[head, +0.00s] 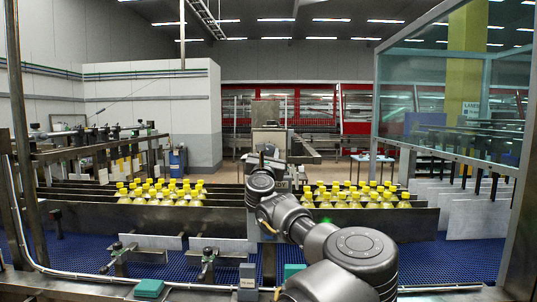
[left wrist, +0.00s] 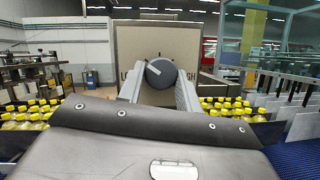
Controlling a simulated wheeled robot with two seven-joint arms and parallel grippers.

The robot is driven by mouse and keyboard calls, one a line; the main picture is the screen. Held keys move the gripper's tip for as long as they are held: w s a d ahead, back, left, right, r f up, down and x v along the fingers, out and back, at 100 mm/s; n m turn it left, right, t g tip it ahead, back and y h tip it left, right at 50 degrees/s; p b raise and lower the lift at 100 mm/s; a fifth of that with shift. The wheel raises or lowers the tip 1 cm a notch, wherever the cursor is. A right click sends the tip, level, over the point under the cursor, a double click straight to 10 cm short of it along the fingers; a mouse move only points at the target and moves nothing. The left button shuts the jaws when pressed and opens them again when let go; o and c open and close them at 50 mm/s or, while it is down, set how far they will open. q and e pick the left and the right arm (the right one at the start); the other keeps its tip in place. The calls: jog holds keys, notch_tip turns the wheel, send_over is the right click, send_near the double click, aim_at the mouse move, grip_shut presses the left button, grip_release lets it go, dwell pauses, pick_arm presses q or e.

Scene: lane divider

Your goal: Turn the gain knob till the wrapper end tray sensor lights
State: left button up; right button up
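The gain knob (left wrist: 160,73), round and dark grey with a pale pointer line aimed left and slightly up, sits on a beige panel (left wrist: 128,42). Partly hidden lettering shows on both sides of it. The fingers of my left gripper (left wrist: 160,88) lie close along both sides of the knob; I cannot tell whether they touch it. In the head view my left gripper (head: 268,162) is small and dark in front of the grey panel box (head: 268,112), and the knob is hidden. My right gripper is not in view. I cannot identify the wrapper end tray sensor; a faint green glow shows by the right bottles.
Yellow-capped bottles stand in lanes left (head: 160,193) and right (head: 362,196) of my arm, between dark metal rails. A blue conveyor mat (head: 440,262) lies in front. Clamp brackets (head: 207,262) stand at the front left. A glass guard (head: 455,95) rises at the right.

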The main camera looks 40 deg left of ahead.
pick_arm(q)
jog(key=c, duration=0.4)
jog(key=shift+f+m+h+b, duration=0.15)
jog(key=shift+m+h+b, duration=0.15)
jog(key=shift+m+b, duration=0.3)
jog(key=m+h+b, duration=0.1)
jog(key=m+b, duration=0.1)
jog(key=shift+s+a+f+m+t+h+b, duration=0.1)
jog(key=shift+m+t+h+b, duration=0.2)
jog(key=shift+m+t, duration=0.1)
jog(key=m, duration=0.1)
jog(key=m+h+b, duration=0.1)
jog(key=m, duration=0.1)
jog(key=shift+a+r+m+h, duration=0.1)
jog(key=shift+r+m+h, duration=0.1)
jog(key=shift+m+h, duration=0.1)
jog(key=shift+s+r+m+g+h+p, duration=0.2)
jog(key=shift+m+g+h+p, duration=0.65)
jog(key=shift+m, duration=1.9)
jog(key=shift+w+r+m+g+h+p, duration=0.25)
jog(key=shift+m+g+p, duration=0.6)
jog(key=shift+m, duration=1.85)
jog(key=shift+s+r+m+g+h+p, duration=0.25)
jog(key=shift+m+g+h+p, duration=0.65)
jog(key=shift+m, duration=1.85)
jog(key=shift+w, duration=0.1)
